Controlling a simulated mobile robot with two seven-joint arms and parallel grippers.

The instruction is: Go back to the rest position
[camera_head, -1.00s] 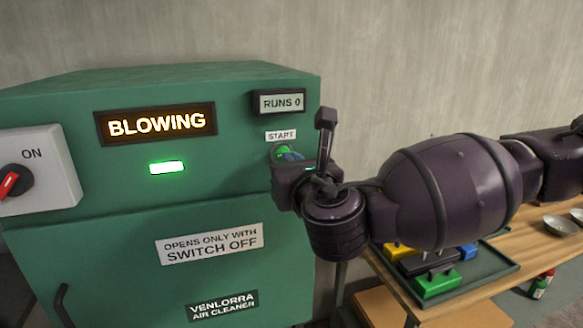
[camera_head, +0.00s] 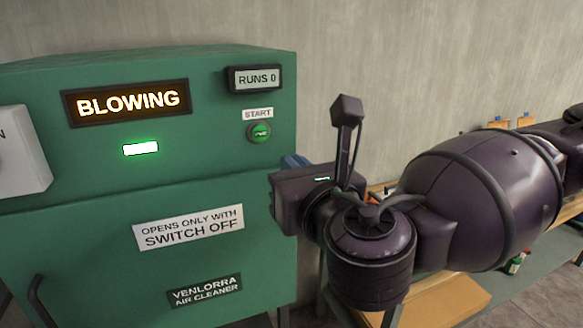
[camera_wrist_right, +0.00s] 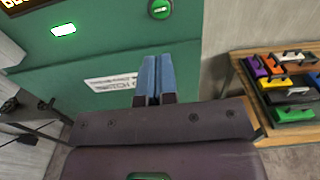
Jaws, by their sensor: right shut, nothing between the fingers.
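The green air cleaner cabinet (camera_head: 75,220) stands at the left of the head view. Its sign (camera_head: 127,103) reads BLOWING, and a green light (camera_head: 141,149) glows below it. The green START button (camera_head: 259,132) is uncovered on the cabinet's right side; it also shows in the right wrist view (camera_wrist_right: 160,9). My right gripper (camera_head: 290,162) is just right of and below the button, apart from it. In the right wrist view, its blue fingers (camera_wrist_right: 153,78) are together with nothing between them. My left gripper is out of view.
A counter (camera_head: 230,79) on the cabinet reads RUNS 0. A white switch box (camera_head: 22,150) is cut off at the left edge. A grey wall (camera_head: 400,50) is behind.

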